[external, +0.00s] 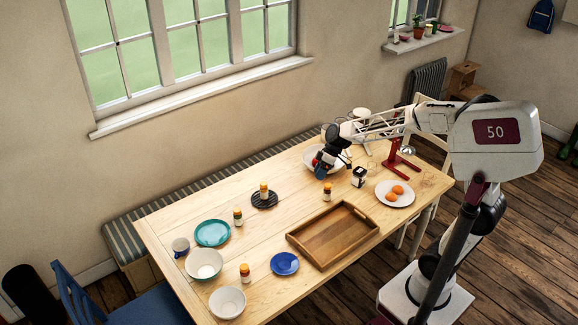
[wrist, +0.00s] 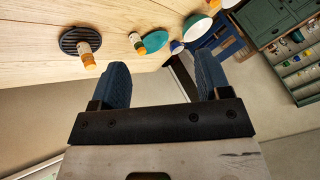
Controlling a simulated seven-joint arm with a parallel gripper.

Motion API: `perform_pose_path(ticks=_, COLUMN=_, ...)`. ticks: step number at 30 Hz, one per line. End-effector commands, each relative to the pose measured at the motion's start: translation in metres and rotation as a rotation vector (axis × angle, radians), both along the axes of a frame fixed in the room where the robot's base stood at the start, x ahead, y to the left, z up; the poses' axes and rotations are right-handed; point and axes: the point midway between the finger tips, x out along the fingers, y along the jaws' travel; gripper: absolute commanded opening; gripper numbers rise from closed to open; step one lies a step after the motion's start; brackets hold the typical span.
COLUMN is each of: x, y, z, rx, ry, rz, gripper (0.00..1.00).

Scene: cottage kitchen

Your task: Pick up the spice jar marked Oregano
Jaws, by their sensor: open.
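Several spice jars with orange caps stand on the table; their labels are too small to read, so I cannot tell which is Oregano. One jar (external: 263,190) stands on a black round trivet (external: 270,203); it also shows in the wrist view (wrist: 85,49). Another jar (external: 238,217) is beside the teal plate and also shows in the wrist view (wrist: 136,41). A third jar (external: 245,272) is near the blue plate, and another jar (external: 326,191) is near my gripper (external: 322,171). My gripper is open and empty, above the table by a white bowl; its fingers show in the wrist view (wrist: 163,82).
A wooden tray (external: 331,236) lies mid-table. Around it are a teal plate (external: 212,233), blue plate (external: 285,264), white bowls (external: 204,264), a mug (external: 181,246), a white plate (external: 394,200) with orange items, and a red stand (external: 402,166). Bare wood lies between trivet and tray.

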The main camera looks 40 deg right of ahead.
Motion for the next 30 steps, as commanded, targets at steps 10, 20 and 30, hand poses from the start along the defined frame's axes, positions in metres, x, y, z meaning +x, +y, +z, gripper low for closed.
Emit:
perform_pose_path(ticks=10, x=0.085, y=0.066, z=-0.047, rx=0.181, ry=-0.116, rz=0.182, gripper=0.7)
perform_pose_path(ticks=20, x=0.157, y=0.126, z=-0.106, rx=0.338, ry=-0.272, rz=0.309, gripper=0.7)
perform_pose_path(ticks=30, x=0.218, y=0.185, z=-0.18, rx=0.466, ry=-0.468, rz=0.391, gripper=0.7)
